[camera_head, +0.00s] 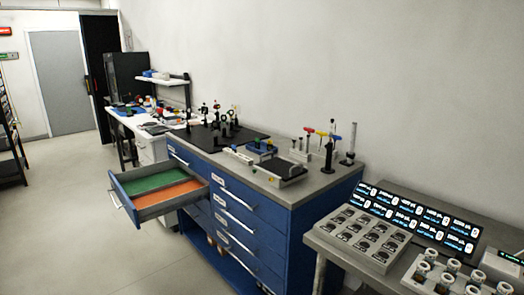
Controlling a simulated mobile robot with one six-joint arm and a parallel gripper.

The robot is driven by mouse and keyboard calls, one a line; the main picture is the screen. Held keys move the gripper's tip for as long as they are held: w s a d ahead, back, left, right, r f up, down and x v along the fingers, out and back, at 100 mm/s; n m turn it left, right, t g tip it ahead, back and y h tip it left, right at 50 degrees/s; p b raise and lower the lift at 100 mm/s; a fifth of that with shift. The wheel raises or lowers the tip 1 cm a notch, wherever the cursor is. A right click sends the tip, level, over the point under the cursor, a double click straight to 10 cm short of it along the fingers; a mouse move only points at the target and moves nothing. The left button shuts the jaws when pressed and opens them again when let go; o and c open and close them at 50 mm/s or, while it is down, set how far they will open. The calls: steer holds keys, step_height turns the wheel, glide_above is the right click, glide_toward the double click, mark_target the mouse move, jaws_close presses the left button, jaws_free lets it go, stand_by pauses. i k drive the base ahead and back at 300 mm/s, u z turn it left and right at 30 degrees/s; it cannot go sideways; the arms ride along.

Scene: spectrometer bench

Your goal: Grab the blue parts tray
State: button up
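A small blue tray-like item (259,149) lies on the grey top of the blue drawer cabinet (328,187), near the middle of the picture. It looks like the blue parts tray, but it is too small to make out its contents. A grey metal fixture (277,169) sits right in front of it. My gripper and arm are not in view.
An upper drawer (152,208) stands open, showing green and orange linings, and juts into the aisle. Posts and colored-handle tools (327,144) stand right of the tray. A side table (332,246) with lit displays (418,217) is at front right. Left floor is clear.

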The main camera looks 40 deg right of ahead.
mark_target(261, 148)
steer(key=u, duration=0.05)
steer(key=i, duration=1)
steer(key=z, duration=0.05)
